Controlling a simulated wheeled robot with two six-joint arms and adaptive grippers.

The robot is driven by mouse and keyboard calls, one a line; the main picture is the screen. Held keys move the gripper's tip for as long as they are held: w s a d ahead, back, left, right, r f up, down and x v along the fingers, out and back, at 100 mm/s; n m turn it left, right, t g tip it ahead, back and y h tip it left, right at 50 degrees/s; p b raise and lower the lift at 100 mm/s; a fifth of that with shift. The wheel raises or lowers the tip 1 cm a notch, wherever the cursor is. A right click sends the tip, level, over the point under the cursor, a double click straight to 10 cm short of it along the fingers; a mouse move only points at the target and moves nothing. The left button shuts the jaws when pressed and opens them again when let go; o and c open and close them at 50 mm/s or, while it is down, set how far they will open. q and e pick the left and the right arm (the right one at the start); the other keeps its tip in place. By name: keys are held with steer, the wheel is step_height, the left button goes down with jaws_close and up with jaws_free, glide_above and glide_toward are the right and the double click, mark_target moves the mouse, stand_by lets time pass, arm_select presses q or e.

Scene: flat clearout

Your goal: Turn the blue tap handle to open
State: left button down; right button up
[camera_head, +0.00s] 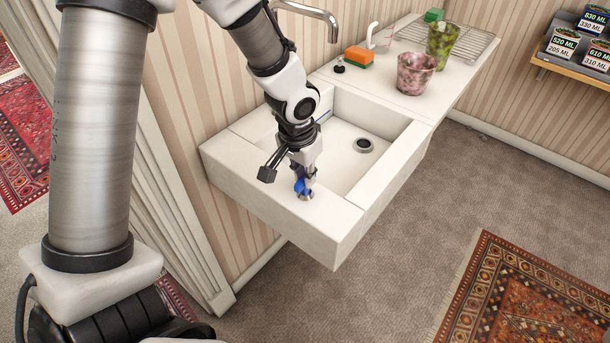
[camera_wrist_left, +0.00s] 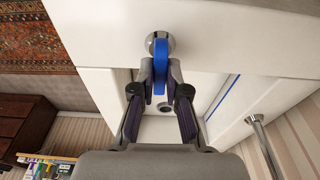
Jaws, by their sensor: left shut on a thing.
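The blue tap handle (camera_head: 301,186) stands on a round metal base on the front ledge of the white sink (camera_head: 230,161). In the left wrist view the blue handle (camera_wrist_left: 160,57) is upright in the picture, with its metal base (camera_wrist_left: 152,38) behind it. My left gripper (camera_head: 303,178) is over the ledge, its fingers on either side of the handle. In the left wrist view my left gripper (camera_wrist_left: 160,72) is shut on the handle, and the fingertips hide part of it. My right gripper is not in view.
A curved metal spout (camera_head: 318,13) juts from the wall above the basin, which has a dark drain (camera_head: 363,145). On the counter are an orange and green sponge (camera_head: 359,56), a pinkish cup (camera_head: 416,73) and a green cup (camera_head: 442,39). Carpeted floor lies open to the right.

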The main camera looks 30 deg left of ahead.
arm_select(q)
steer(key=shift+f+n+b, duration=0.15)
steer(key=shift+n+b, duration=1.45)
steer(key=shift+n, duration=0.1)
steer(key=shift+n+y, duration=0.3)
steer(key=shift+n, duration=0.2)
steer(key=shift+n+b, duration=0.7)
steer(key=shift+b, duration=0.1)
steer(key=shift+d+n+b, duration=0.1)
steer(key=shift+n+b, duration=0.4)
steer(key=shift+n, duration=0.5)
steer(key=shift+n+y, duration=0.3)
steer(key=shift+n, duration=0.3)
